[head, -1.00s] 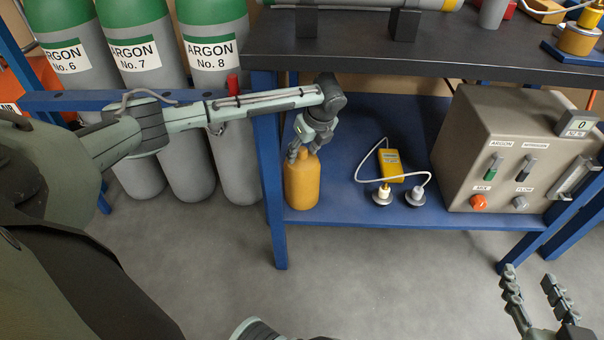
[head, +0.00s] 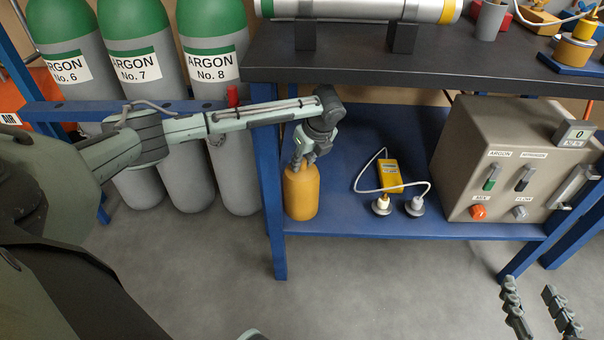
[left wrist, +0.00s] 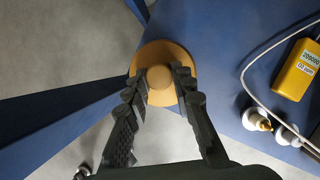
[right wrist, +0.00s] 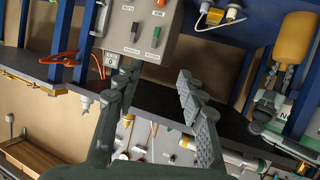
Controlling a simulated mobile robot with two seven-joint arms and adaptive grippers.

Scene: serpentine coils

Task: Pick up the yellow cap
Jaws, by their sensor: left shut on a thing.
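The yellow cap (head: 302,194) is a tall, rounded yellow-orange cylinder with a narrow knob on top. It stands upright at the left front of the blue lower shelf. In the left wrist view I look down on the cap (left wrist: 153,57), and its round knob sits between the two fingers. My left gripper (head: 303,160) comes from above and is shut on the cap's knob; it also shows in the left wrist view (left wrist: 160,79). My right gripper (head: 538,300) is open and empty at the lower right, away from the cap. It also shows in the right wrist view (right wrist: 158,72).
The blue shelf (head: 340,200) holds a yellow handheld meter (head: 389,174) with a white cable and a large grey gas box (head: 510,150). A shelf leg (head: 272,190) stands just left of the cap. The black benchtop (head: 380,65) is above. Argon cylinders (head: 220,110) stand left.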

